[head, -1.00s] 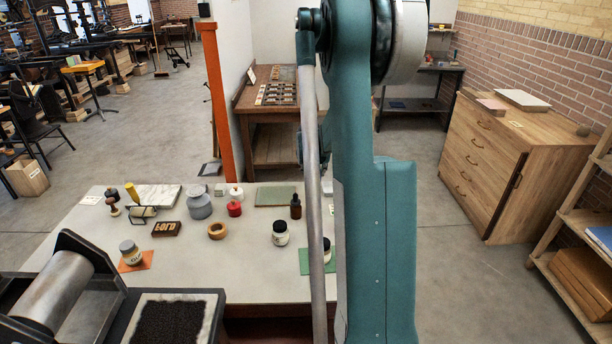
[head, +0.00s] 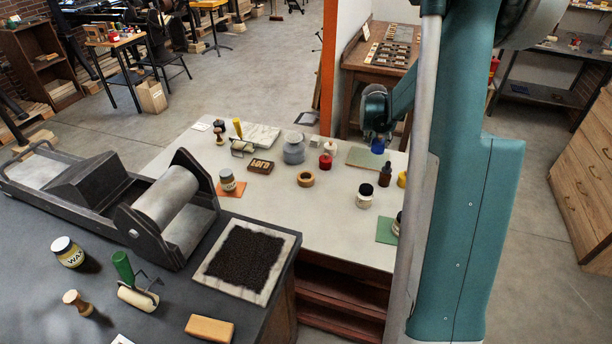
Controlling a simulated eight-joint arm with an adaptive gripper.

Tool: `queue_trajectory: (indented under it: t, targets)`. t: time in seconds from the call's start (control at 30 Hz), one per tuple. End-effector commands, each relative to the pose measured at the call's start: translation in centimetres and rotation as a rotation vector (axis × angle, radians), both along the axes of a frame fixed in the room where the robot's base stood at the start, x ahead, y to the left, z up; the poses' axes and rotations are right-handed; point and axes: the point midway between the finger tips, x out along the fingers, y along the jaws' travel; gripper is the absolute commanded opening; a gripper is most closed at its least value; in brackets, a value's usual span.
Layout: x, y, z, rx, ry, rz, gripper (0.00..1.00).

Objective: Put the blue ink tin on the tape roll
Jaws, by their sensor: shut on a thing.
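The blue ink tin (head: 377,147) shows as a small blue shape at the lower end of my gripper (head: 377,139). My gripper is shut on it, above the back right of the pale table, near the green-grey sheet. The fingers are small and dark here, so the exact grip is hard to see. The tape roll (head: 305,179), a tan ring with an open centre, lies flat in the middle of the table. Its top is bare. My gripper and the tin are up and to the right of it, apart from it.
A red tin (head: 325,162) and a grey jar (head: 293,149) stand behind the roll. A stamp block (head: 260,166) lies left of it. A dark-capped jar (head: 364,196) and a brown bottle (head: 385,174) stand to the right. The pale table (head: 315,225) is clear in front of the roll.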

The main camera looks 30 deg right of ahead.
Motion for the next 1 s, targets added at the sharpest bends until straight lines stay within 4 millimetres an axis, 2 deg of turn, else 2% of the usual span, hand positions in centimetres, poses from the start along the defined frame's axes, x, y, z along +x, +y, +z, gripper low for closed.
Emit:
queue_trajectory:
  t: [0.03,0.5,1.0]
  targets:
    - [0.6,1.4,0.2,0.0,0.002,0.003,0.17]
    - [4.2,13.1,1.2,0.001,0.008,-0.021,0.17]
    - [6.0,25.1,2.5,-0.017,-0.002,-0.05,0.17]
